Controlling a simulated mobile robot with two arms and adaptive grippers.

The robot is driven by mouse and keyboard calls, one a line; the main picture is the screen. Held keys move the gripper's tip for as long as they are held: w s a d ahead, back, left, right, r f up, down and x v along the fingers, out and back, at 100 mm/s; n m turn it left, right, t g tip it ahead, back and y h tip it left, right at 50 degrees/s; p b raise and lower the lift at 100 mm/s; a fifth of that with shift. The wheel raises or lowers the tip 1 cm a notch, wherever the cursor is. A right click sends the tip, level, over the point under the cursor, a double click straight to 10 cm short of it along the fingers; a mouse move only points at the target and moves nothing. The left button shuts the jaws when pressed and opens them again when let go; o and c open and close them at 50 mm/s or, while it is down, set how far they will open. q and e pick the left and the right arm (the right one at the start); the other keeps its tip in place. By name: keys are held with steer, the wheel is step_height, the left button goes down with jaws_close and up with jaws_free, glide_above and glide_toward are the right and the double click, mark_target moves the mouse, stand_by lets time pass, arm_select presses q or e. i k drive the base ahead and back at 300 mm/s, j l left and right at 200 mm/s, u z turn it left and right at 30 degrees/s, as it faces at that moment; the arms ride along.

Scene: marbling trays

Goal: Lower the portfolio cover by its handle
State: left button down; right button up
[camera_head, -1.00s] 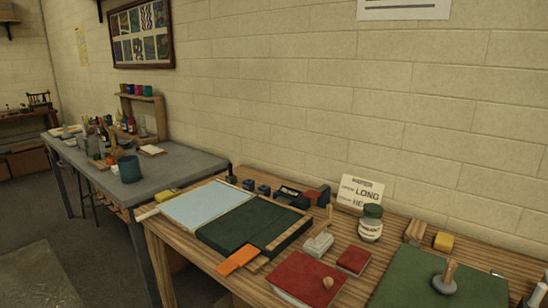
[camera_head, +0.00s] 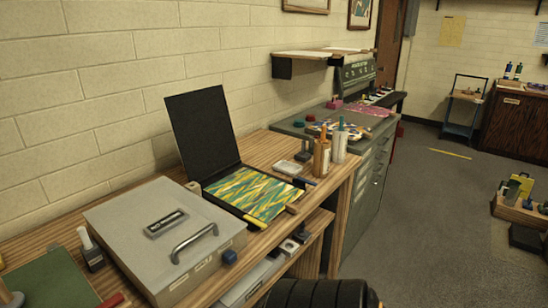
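The portfolio stands open on the wooden bench in the head view. Its black cover (camera_head: 203,128) is raised and leans back slightly near the wall. A sheet of yellow, green and white marbled paper (camera_head: 250,192) lies on its flat lower part. I see no clear handle on the raised cover. Neither of my grippers is in view.
A grey case (camera_head: 120,217) with a metal handle (camera_head: 195,241) stands left of the portfolio. A white dish (camera_head: 287,168) and bottles (camera_head: 321,155) stand to its right. A grey cabinet (camera_head: 372,180) adjoins the bench. Open floor (camera_head: 435,220) lies to the right.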

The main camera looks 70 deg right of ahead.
mark_target(201, 124)
steer(key=z, duration=1.95)
